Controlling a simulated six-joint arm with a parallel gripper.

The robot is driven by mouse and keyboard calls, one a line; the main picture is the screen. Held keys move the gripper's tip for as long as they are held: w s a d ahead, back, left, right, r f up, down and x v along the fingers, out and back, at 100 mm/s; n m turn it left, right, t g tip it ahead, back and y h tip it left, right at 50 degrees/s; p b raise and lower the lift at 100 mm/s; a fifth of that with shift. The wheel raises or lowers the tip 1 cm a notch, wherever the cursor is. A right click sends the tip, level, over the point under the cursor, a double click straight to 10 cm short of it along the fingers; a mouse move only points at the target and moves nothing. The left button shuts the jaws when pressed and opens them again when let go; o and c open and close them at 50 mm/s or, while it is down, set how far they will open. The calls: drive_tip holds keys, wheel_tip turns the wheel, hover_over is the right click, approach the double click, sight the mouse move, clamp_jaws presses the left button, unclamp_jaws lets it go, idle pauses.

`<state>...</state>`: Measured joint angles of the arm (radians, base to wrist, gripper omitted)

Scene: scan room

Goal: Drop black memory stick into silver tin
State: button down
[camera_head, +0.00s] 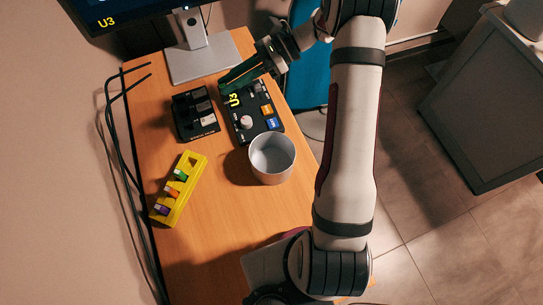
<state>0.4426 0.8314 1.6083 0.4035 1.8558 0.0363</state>
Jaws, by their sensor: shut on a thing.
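The silver tin (272,171) stands upright and open on the wooden desk, in front of the black U3 tray. My gripper (225,84) reaches in from the upper right, over the back left edge of that tray. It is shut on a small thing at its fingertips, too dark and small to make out. I cannot pick out a black memory stick for certain anywhere else. The tin is apart from my gripper, below and to the right of it in the picture.
The black U3 tray (246,128) holds a round pale knob-like thing and orange and blue cards. A black rack (186,126) stands left of it. A yellow holder (190,184) carries several coloured sticks. A monitor stand (196,62) is behind. The front of the desk (235,215) is clear.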

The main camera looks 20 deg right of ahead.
idle(0.3)
drive_tip(key=s+d, duration=0.4)
drive_tip(key=s, duration=0.3)
drive_tip(key=s+d, duration=0.4)
drive_tip(key=s, duration=0.3)
drive_tip(key=f, duration=0.5)
drive_tip(key=shift+s+a+f, duration=0.1)
drive_tip(key=shift+s+f, duration=0.2)
drive_tip(key=shift+f, duration=0.05)
drive_tip(key=c, duration=0.7)
unclamp_jaws()
drive_tip(key=shift+c, duration=0.2)
